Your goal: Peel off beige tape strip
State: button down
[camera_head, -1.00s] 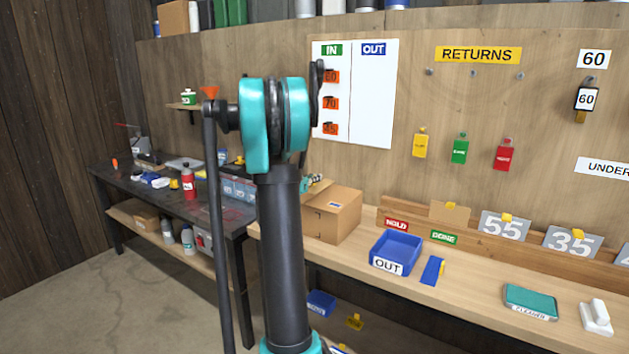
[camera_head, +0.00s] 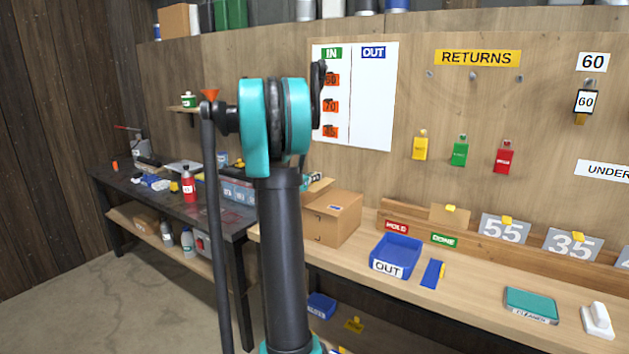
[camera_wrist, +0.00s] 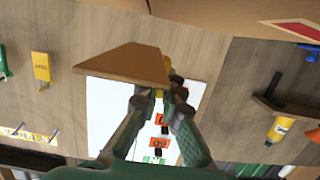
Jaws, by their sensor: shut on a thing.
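A cardboard box (camera_head: 335,222) stands on the wooden bench, just right of my arm in the head view. A tan flap shows at its upper left. In the wrist view, the tilted scene has a cardboard surface (camera_wrist: 215,12) along the top. My gripper (camera_wrist: 158,92) is shut at the edge of a flat tan piece (camera_wrist: 125,65), which sticks out to the left of the fingertips. I cannot tell whether this piece is the beige tape strip or a box flap. In the head view, my arm mostly hides my gripper, beside the box's top left.
A blue OUT bin (camera_head: 397,250) and a blue tag (camera_head: 432,273) lie right of the box. The whiteboard (camera_head: 365,95) with orange tags hangs behind. A dark bench (camera_head: 225,218) with bottles and tools stands left. The bench between the blue tag and the teal cleaner pad (camera_head: 531,302) is clear.

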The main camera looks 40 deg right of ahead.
jog(key=shift+r, duration=2.45)
